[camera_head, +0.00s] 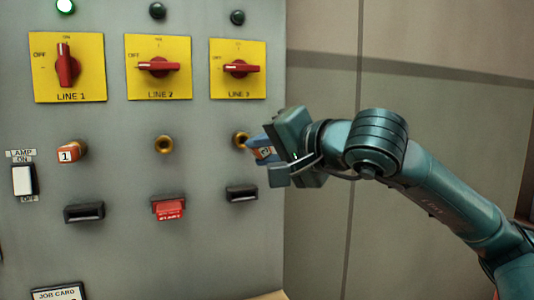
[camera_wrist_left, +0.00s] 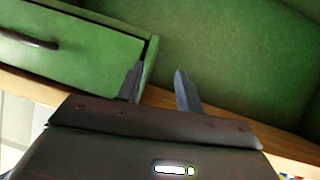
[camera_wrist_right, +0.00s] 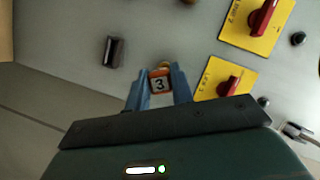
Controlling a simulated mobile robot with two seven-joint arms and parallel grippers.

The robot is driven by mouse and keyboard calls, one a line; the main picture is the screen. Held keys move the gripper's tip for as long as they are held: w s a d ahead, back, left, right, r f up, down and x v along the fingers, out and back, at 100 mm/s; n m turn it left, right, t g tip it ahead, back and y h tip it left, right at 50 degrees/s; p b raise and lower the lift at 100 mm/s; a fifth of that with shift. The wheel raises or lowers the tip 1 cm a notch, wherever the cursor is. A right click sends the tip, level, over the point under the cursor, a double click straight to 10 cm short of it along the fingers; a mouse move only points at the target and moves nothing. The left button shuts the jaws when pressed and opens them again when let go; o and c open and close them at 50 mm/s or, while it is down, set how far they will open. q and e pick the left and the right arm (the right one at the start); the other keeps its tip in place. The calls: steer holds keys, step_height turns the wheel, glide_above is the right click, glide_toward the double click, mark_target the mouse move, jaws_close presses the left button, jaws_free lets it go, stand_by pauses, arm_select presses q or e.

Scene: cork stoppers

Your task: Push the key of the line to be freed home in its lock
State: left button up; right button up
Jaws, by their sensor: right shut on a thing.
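My right gripper (camera_head: 268,150) is shut on an orange key marked 3 (camera_wrist_right: 160,85). It holds the key at the brass lock (camera_head: 241,140) under the LINE 3 switch (camera_head: 239,68). The lock's rim shows just beyond the key in the right wrist view (camera_wrist_right: 166,66); how deep the key sits is hidden. A key marked 1 (camera_head: 70,152) is at the lock under LINE 1. The brass lock under LINE 2 (camera_head: 163,144) is empty. The LINE 1 handle is upright; the LINE 2 (camera_head: 158,67) and LINE 3 handles lie level, towards OFF. My left gripper (camera_wrist_left: 158,70) is open and empty.
Black holders (camera_head: 84,212) and a red tag (camera_head: 168,208) sit below the locks. A lamp switch (camera_head: 23,180) is at left. A green drawer (camera_wrist_left: 75,50) faces my left gripper.

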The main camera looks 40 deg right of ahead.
steer(key=shift+w+d+p, duration=0.25)
steer(key=shift+w+p, duration=0.05)
steer(key=shift+w, duration=0.6)
steer(key=shift+w+d+p, duration=0.2)
steer(key=shift+w+p, duration=0.05)
steer(key=shift+w, duration=0.65)
arm_select(q)
steer(key=shift+s+a+r, duration=0.1)
steer(key=shift+s+r, duration=0.05)
arm_select(e)
steer(key=shift+w+d, duration=0.15)
steer(key=shift+w, duration=0.35)
arm_select(q)
steer(key=shift+r, duration=0.15)
steer(key=shift+f, duration=0.35)
steer(key=shift+r, duration=0.3)
arm_select(e)
steer(key=shift+w+d, duration=0.2)
steer(key=shift+w, duration=0.55)
steer(key=shift+w+d, duration=0.15)
steer(key=shift+w, duration=0.55)
stand_by(0.5)
steer(key=o, duration=1)
steer(key=shift+o, duration=0.2)
